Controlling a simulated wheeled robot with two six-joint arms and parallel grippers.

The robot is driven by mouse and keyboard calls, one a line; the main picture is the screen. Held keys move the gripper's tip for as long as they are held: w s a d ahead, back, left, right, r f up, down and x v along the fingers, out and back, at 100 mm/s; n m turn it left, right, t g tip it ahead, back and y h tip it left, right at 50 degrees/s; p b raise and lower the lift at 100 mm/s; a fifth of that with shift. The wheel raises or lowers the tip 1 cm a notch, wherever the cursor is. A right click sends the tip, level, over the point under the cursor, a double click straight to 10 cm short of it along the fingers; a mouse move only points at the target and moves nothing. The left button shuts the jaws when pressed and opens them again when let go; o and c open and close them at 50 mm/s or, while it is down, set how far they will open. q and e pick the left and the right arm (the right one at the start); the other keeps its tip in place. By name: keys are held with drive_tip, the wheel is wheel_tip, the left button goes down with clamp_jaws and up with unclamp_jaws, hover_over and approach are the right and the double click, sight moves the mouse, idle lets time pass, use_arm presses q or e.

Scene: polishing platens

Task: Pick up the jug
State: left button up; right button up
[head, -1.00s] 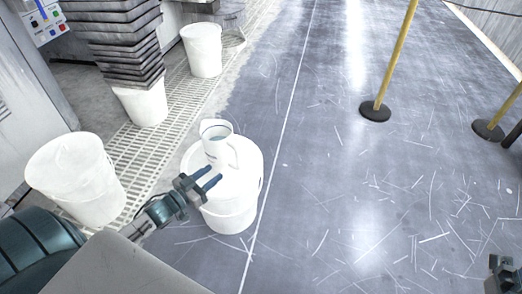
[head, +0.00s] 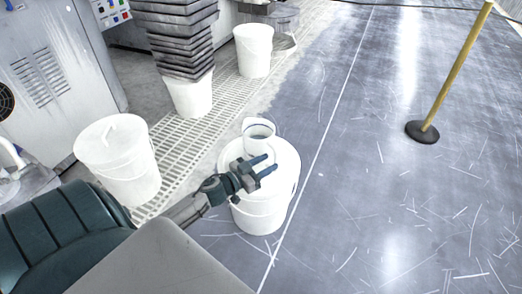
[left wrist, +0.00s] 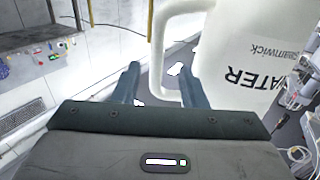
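The jug (head: 258,133) is white, with an open top, and stands upright on the lid of a white bucket (head: 262,212). In the left wrist view the jug (left wrist: 235,60) shows large at the right, with the upside-down word "WATER" and its handle (left wrist: 159,50). My left gripper (head: 270,163) is in front of the jug in the head view and hides its lower part. In the left wrist view my left gripper (left wrist: 159,78) is open, and the handle shows between its two fingers without visible contact. My right gripper is not in view.
Another white lidded bucket (head: 120,165) stands at the left, near my left arm. A stack of dark trays (head: 180,40) rests on a bucket behind. Another bucket (head: 254,50) stands farther back. A yellow post (head: 455,75) stands at the right. The scratched floor (head: 370,200) is clear.

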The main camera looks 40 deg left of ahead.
sight(274, 161)
use_arm(q)
drive_tip(key=shift+d+x, duration=0.2)
drive_tip(key=shift+x, duration=1.8)
drive_tip(key=shift+f, duration=0.1)
clamp_jaws()
